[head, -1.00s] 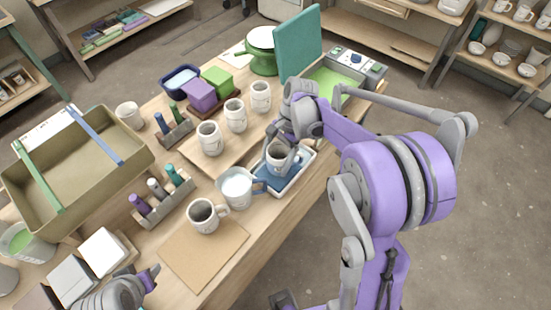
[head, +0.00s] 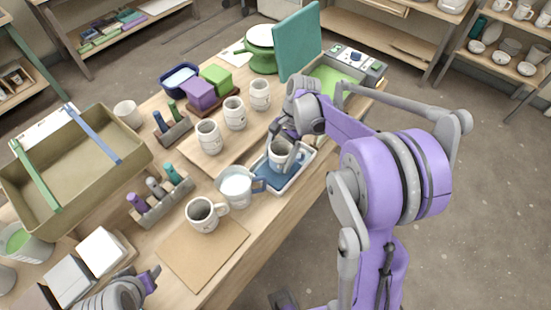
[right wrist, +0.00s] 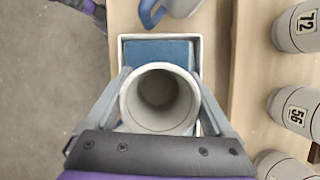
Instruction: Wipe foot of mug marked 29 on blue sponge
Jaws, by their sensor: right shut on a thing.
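My right gripper (head: 285,148) is shut on a pale mug (head: 278,159), with one finger on each side of it. In the right wrist view I look down into the mug (right wrist: 157,90), which is upright and looks empty. Its number is not readable. The mug is over the blue sponge (head: 264,176), which lies in a white tray (head: 291,187). The sponge (right wrist: 158,50) also shows past the mug in the wrist view. I cannot tell whether the foot touches it. My left gripper (head: 151,277) is at the bottom left; its jaw opening is unclear.
A jug with a blue handle (head: 236,186) stands close beside the tray. A dark-filled mug (head: 202,212) stands near a brown board (head: 205,255). Several mugs stand on a board behind, including ones marked 72 (right wrist: 298,26) and 56 (right wrist: 294,110). A tool holder (head: 165,202) is to the left.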

